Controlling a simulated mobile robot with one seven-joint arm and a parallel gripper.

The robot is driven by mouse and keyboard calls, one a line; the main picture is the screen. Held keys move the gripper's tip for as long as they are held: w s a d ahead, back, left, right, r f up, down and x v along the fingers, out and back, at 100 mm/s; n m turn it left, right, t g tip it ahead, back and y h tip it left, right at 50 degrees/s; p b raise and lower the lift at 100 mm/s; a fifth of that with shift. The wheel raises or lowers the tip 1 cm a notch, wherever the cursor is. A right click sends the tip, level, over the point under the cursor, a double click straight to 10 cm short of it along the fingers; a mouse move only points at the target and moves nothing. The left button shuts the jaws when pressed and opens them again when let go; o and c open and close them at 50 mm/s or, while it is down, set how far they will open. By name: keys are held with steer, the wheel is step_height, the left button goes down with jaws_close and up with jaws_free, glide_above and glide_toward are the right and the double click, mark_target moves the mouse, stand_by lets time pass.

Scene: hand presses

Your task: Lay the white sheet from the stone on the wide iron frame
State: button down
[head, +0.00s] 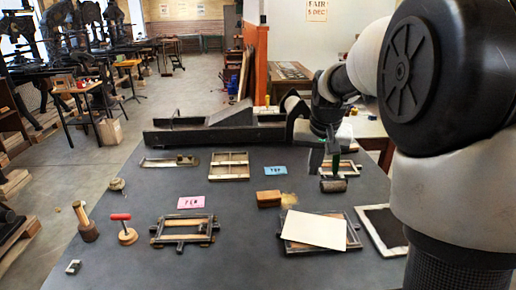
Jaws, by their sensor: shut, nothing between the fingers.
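The white sheet (314,230) lies on a dark-edged frame (352,237) at the front right of the dark table, slightly skewed. It covers most of that frame, whose dark edges show mainly at the right and below. This looks like the wide iron frame. A dark panel with a pale border (385,228) lies to its right, partly behind my arm; I cannot tell whether it is the stone. My gripper (333,168) points down beyond the sheet, above a dark roller (333,185). It is shut and empty, apart from the sheet.
A similar dark frame (185,230) lies front left, with a pink card (191,202) behind it. A brown block (268,198), a blue card (276,170) and a wooden frame (230,166) lie mid-table. A red-handled tool (126,230) stands at left. A long dark press (220,130) spans the back.

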steer(key=m+b, duration=0.1)
glide_above(309, 214)
steer(key=w, duration=0.1)
step_height(309, 214, down, 14)
steer(key=shift+g+h, duration=0.3)
steer(key=shift+g, duration=0.1)
steer(key=x, duration=0.9)
steer(key=shift+w+d+f, duration=0.25)
steer(key=shift+d, duration=0.1)
steer(key=shift+s+a+f, duration=0.15)
steer(key=shift+s+a, duration=0.25)
steer(key=shift+s, duration=0.6)
steer(key=shift+s+a, duration=0.25)
steer(key=shift+s, duration=0.6)
steer(key=shift+s+a+f, duration=0.1)
steer(key=shift+s+a, duration=0.05)
steer(key=shift+s, duration=0.1)
steer(key=shift+s+a+r, duration=0.1)
steer(key=shift+s+a, duration=0.1)
steer(key=shift+s, duration=0.4)
steer(key=shift+s+a+r, duration=0.1)
steer(key=shift+s+a, duration=0.1)
steer(key=shift+s, duration=0.45)
steer(key=shift+w+d+f, duration=0.1)
steer(key=shift+w+f, duration=0.05)
steer(key=shift+w, duration=0.05)
